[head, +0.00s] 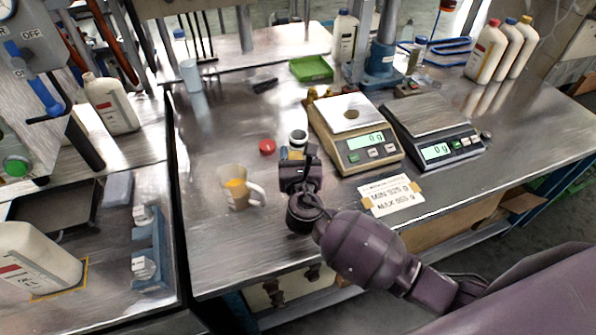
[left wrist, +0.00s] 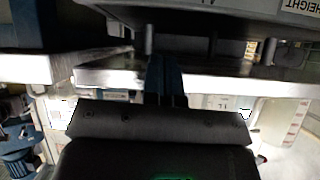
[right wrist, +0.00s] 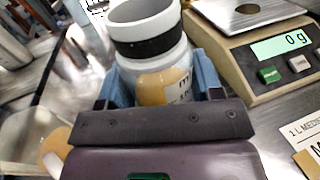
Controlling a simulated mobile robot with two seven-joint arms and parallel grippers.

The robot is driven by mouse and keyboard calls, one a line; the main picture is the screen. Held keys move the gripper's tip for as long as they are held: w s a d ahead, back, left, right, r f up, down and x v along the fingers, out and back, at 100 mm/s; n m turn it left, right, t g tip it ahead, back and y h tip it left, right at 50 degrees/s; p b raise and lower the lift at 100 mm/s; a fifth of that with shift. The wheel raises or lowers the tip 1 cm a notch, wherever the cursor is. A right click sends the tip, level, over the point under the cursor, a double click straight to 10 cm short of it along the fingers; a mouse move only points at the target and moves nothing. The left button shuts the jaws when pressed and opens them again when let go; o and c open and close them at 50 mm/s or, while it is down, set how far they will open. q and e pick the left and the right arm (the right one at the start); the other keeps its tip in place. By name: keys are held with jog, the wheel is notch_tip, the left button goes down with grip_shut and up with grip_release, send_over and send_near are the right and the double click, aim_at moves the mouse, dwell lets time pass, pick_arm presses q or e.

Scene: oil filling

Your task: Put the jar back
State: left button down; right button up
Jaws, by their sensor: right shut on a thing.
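The white jar (head: 298,138) has a dark band near its top and stands upright at the front left of the beige scale. In the right wrist view the jar (right wrist: 153,50) shows its wide round rim and an amber patch beside the label. My right gripper (head: 297,153) is shut on it, with one blue finger on each side. I cannot tell whether the jar's base touches the bench. My left gripper is outside the head view; in the left wrist view its blue fingers (left wrist: 165,80) are together and empty, near a metal bench edge.
A beaker (head: 229,196) with amber liquid and a red cap (head: 267,147) stand left of the jar. The beige scale (head: 338,150) and dark scale (head: 419,139) read 0 g. A MIN/MAX card (head: 391,196) lies in front. The metal bench (head: 225,255) is clear at front left.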

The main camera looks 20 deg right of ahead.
notch_tip(320, 180, down, 5)
jog(key=shift+f+b, duration=0.1)
jog(key=shift+b, duration=0.55)
jog(key=shift+f, duration=0.25)
jog(key=o, duration=1)
jog(key=shift+c, duration=0.2)
jog(key=shift+r, duration=0.25)
jog(key=v, duration=1.2)
jog(key=shift+f, duration=0.1)
